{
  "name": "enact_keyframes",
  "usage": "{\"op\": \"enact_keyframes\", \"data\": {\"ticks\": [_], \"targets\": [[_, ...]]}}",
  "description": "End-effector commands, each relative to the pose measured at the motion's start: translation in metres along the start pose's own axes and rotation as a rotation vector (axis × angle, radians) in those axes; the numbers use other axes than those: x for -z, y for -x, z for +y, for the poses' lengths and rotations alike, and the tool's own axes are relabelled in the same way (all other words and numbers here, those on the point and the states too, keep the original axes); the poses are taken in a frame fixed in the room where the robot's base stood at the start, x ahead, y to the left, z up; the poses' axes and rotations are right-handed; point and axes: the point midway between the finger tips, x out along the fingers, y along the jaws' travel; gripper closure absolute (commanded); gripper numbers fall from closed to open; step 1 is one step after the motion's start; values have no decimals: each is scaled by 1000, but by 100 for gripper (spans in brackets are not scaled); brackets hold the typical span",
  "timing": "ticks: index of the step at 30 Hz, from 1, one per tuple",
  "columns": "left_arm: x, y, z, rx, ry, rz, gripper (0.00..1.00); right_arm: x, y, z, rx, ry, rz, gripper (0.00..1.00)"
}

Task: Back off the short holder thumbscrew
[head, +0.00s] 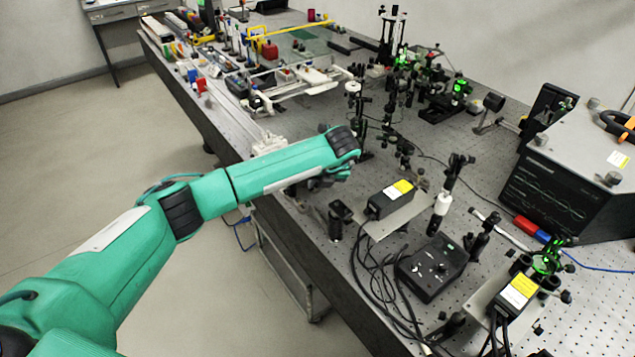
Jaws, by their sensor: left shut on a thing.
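My left gripper (342,172) is over the near-left edge of the optical bench, at the end of my green arm. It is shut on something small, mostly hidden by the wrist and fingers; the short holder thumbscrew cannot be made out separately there. A short black post holder (338,220) stands on the bench just below the gripper in the picture, apart from it. My right gripper is not in view.
A black box with a yellow label (391,199) and a black control box (432,267) with loose cables stand to the right. Optics on posts (397,85) crowd the back. A large dark instrument (560,185) stands at right. Bare perforated bench (440,150) shows between.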

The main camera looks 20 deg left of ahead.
Motion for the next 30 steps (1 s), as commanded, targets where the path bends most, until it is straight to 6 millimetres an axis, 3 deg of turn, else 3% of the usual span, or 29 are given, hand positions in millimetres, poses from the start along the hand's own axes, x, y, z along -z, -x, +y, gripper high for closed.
{"op": "enact_keyframes", "data": {"ticks": [8, 15, 18, 21, 30], "targets": [[2, -6, 3, 118, 50, -2, 100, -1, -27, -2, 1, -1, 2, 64], [3, -8, 7, 287, 120, -3, 100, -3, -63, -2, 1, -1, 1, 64], [3, -9, 9, 353, 148, -2, 100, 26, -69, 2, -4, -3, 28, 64], [3, -9, 11, 412, 173, -3, 100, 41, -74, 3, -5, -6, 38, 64], [2, -6, 14, 531, 221, -2, 100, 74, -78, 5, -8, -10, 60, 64]]}}
